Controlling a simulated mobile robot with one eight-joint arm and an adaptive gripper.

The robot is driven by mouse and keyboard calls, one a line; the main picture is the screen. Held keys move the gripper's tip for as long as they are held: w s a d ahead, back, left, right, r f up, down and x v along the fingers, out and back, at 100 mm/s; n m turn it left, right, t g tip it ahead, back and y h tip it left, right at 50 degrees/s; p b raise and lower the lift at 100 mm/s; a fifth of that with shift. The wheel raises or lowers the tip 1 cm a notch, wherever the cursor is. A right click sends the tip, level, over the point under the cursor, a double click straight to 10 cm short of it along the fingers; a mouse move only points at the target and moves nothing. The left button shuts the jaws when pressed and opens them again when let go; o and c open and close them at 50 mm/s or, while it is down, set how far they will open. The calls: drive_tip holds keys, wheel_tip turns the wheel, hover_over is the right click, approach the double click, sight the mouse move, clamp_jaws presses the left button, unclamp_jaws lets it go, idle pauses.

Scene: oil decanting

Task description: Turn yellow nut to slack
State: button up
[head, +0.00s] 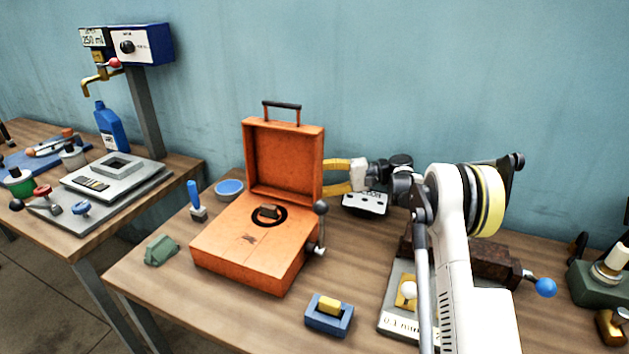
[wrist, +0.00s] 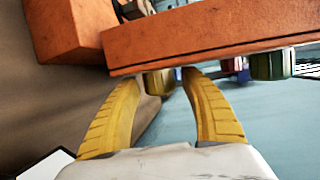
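My gripper (head: 328,177) is at the right edge of the orange case's raised lid (head: 284,160), its yellow fingers pointing left. The lid hides what lies behind it in the head view. In the wrist view, the two fingers of my gripper (wrist: 162,76) are spread apart. A dull yellow piece, apparently the yellow nut (wrist: 158,83), shows between the fingertips, just under the orange slab edge (wrist: 220,45). Gaps seem to show on both sides of it; contact is not clear. A dark green piece (wrist: 271,66) shows to its right.
The case's orange base (head: 248,245), with a side lever (head: 320,232), fills the middle of the bench. A grey-white device (head: 365,202) stands below my gripper. A blue block with a yellow insert (head: 329,315) sits at the front edge. The wall is close behind.

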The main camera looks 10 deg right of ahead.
drive_tip(key=shift+d, duration=0.15)
drive_tip(key=v, duration=0.7)
drive_tip(key=shift+s, duration=0.15)
idle(0.4)
